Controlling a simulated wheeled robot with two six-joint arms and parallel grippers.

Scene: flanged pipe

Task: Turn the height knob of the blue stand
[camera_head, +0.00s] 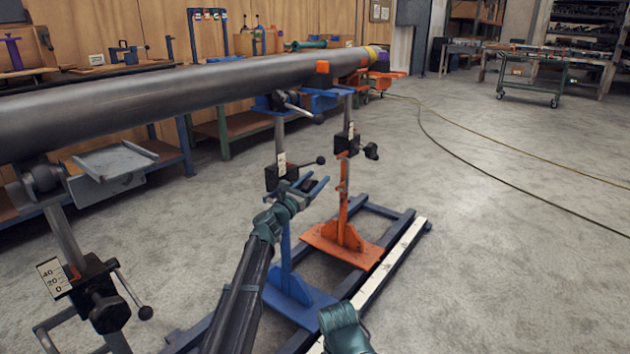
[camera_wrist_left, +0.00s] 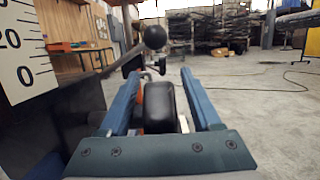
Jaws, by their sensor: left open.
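The blue stand (camera_head: 286,245) rises from a blue foot on the floor frame, near the middle of the head view. Its black clamp block (camera_head: 275,178) carries a white scale and a lever with a ball end (camera_head: 320,160). The black height knob (camera_head: 310,185) sits at my left gripper (camera_head: 313,177). In the left wrist view the knob (camera_wrist_left: 158,106) lies between the two blue fingers (camera_wrist_left: 160,98), which are apart, with a visible gap on its right side. Whether either finger touches it is not clear.
An orange stand (camera_head: 342,215) stands just behind on the same blue floor frame (camera_head: 385,212). A long grey pipe (camera_head: 180,92) spans above the stands. Another clamp block with a knob (camera_head: 108,312) is at lower left.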

